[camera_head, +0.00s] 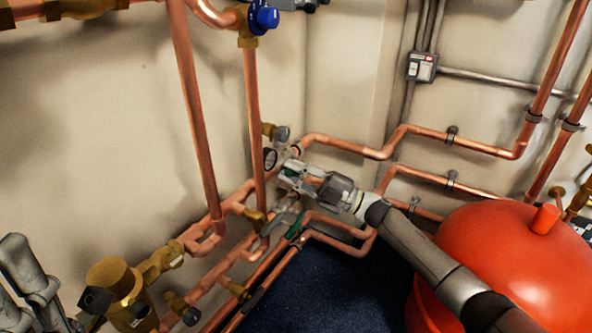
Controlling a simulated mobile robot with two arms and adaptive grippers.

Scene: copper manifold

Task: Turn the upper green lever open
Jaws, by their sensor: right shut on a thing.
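My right gripper (288,178) reaches in from the lower right to the pipework in the corner. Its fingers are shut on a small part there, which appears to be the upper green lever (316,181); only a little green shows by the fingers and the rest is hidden. A lower green lever (295,227) shows below the gripper, along the copper pipes. Grey jointed parts of my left gripper (28,275) show at the lower left edge, apart from the green levers; whether it is open or shut is unclear.
Copper pipes (195,110) run along both walls. A round gauge (270,158) sits close beside my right gripper. A blue-handled valve (264,17) is above. A red tank (500,255) stands at the lower right, near my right arm. Brass fittings (120,285) are at the lower left.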

